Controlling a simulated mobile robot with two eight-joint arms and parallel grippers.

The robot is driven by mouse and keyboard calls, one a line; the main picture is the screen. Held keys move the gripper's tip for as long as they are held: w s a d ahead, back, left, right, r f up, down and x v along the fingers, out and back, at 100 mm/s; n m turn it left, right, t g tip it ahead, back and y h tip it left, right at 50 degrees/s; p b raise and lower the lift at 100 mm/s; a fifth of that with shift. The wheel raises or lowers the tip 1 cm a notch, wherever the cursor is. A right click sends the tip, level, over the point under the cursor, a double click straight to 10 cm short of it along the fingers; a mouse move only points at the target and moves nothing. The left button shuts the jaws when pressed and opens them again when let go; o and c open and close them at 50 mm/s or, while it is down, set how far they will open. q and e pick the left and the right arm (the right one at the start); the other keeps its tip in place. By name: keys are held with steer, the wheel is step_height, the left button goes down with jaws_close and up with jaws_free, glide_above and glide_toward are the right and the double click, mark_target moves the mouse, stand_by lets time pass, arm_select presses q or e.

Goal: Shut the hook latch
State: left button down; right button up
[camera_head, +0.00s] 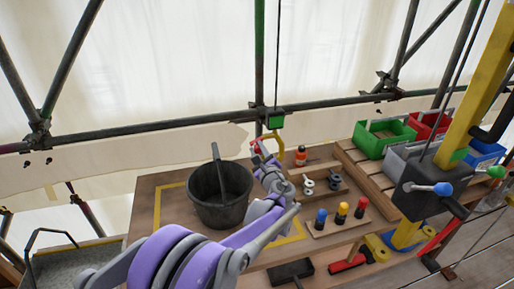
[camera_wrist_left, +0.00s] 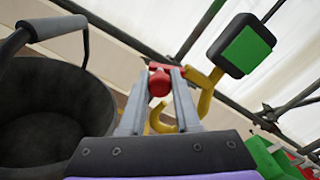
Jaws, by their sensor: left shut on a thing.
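A yellow crane hook (camera_head: 281,146) hangs under a dark block with a green face (camera_head: 275,120) on a cable above the bench. In the left wrist view, the hook (camera_wrist_left: 206,98) curves down behind and right of my fingers, with the green-faced block (camera_wrist_left: 246,48) above it. A red latch with a round knob (camera_wrist_left: 158,84) is between my left fingertips; it shows small in the head view (camera_head: 256,148). My left gripper (camera_wrist_left: 159,82) is shut on this knob. My fingers hide part of the hook, so I cannot tell whether the latch meets the hook's tip.
A black bucket (camera_head: 220,194) with an upright handle stands on the wooden bench (camera_head: 150,209), close left of my arm. Blue, yellow and red-topped pegs (camera_head: 342,212) and an orange bottle (camera_head: 300,156) are to the right. Green, red and blue bins (camera_head: 381,139) stand further right.

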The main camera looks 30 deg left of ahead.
arm_select(q)
steer(key=n, duration=0.2)
steer(key=f+n, duration=0.1)
steer(key=shift+w+d+n, duration=0.25)
steer(key=shift+w+n, duration=0.05)
steer(key=shift+n, duration=0.1)
steer(key=shift+w+d+f+n+p, duration=0.2)
steer(key=shift+w+d+n+p, duration=0.25)
steer(key=shift+n, duration=1.15)
steer(key=shift+w+d+f+n+p, duration=0.25)
steer(key=shift+n+p, duration=0.3)
steer(key=shift+n, duration=1.05)
steer(key=shift+w+d+f+n+p, duration=0.15)
steer(key=shift+w+d+n+p, duration=0.3)
steer(key=shift+n, duration=1.15)
arm_select(e)
steer(key=shift+w+r, duration=0.3)
steer(key=shift+r, duration=0.45)
steer(key=shift+w+r, duration=0.35)
steer(key=shift+r, duration=0.35)
steer(key=shift+w+r, duration=0.3)
steer(key=shift+r, duration=0.45)
arm_select(q)
steer(key=shift+a, duration=0.1)
steer(key=c, duration=0.6)
jaws_free()
steer(key=shift+s, duration=0.1)
